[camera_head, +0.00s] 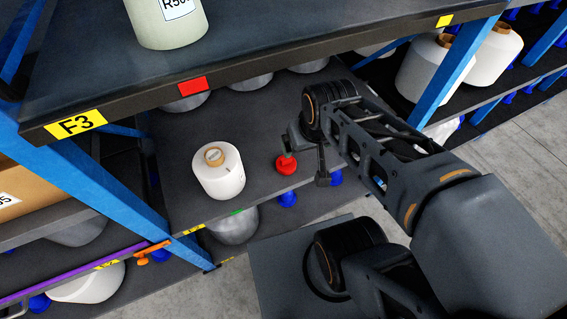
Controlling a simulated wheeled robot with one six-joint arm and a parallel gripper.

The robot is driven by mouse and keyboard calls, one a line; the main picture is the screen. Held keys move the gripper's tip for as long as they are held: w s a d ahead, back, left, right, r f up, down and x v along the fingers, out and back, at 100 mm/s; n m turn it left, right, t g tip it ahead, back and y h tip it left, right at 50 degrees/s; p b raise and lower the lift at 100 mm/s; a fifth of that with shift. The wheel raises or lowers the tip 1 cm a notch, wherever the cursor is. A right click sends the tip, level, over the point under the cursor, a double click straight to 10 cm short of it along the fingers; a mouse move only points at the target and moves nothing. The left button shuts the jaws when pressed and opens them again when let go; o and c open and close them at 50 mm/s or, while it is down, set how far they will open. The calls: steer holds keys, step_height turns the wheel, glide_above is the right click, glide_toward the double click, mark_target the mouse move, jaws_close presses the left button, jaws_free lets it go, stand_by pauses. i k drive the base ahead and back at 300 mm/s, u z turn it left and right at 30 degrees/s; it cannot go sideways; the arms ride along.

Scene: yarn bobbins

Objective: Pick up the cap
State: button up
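A red cap (286,166), small and rounded, sits near the front edge of the middle shelf. My gripper (305,167) reaches in from the right, just beside the cap on its right. Its two fingers are spread apart, one close above the cap and the other nearer the shelf edge. Nothing shows between them. I cannot tell whether a finger touches the cap.
A white yarn bobbin (218,172) stands left of the cap on the same dark shelf (185,140). Blue pegs (287,199) stick out below the shelf edge. A blue post (110,180) stands left.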

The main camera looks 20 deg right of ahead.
mark_target(285, 167)
steer(key=u, duration=2.95)
steer(key=k, duration=0.8)
steer(key=z, duration=1.65)
